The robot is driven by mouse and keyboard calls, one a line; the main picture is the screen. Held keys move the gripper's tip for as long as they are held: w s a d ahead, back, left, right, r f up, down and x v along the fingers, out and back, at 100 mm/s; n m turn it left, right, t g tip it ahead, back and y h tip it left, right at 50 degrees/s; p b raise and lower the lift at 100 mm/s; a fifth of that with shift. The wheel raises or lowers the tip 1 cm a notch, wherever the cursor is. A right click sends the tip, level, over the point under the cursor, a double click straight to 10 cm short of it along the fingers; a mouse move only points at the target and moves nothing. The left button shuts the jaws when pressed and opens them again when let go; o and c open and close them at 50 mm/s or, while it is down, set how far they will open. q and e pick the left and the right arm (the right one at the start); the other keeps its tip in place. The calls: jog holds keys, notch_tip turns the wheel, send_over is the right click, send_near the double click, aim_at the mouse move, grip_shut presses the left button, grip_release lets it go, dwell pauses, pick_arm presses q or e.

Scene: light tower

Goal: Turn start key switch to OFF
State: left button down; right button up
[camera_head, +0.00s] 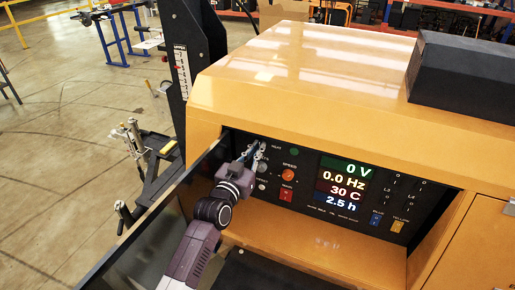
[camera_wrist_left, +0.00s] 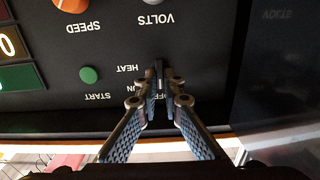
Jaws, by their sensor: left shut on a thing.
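The black control panel (camera_head: 310,213) is set in the yellow light tower housing. My left gripper (camera_head: 257,148) is at the panel's upper left corner. In the left wrist view, where the lettering appears upside down, the left gripper (camera_wrist_left: 159,85) is shut on the start key switch (camera_wrist_left: 158,70), a small dark part beside the ON and OFF labels. The fingers hide most of the switch and part of the lettering, so I cannot tell which position it points to. My right gripper is not in view.
A green button (camera_wrist_left: 89,75) is beside the gripper. An orange SPEED knob (camera_head: 288,174), a red switch (camera_head: 286,194) and lit displays (camera_head: 345,183) are on the panel. The yellow hood (camera_head: 300,85) overhangs it. A dark panel door (camera_head: 150,225) stands open at the left.

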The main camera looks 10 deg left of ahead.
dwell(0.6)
pick_arm(q)
jog(key=c, duration=2.1)
grip_release()
jog(key=shift+s, duration=0.1)
jog(key=s, duration=0.4)
jog(key=s+a, duration=0.1)
jog(key=s, duration=0.2)
jog(key=s+a, duration=0.1)
jog(key=s, duration=0.3)
jog(key=shift+s+a, duration=0.15)
jog(key=shift+s, duration=0.15)
jog(key=shift+f, duration=0.1)
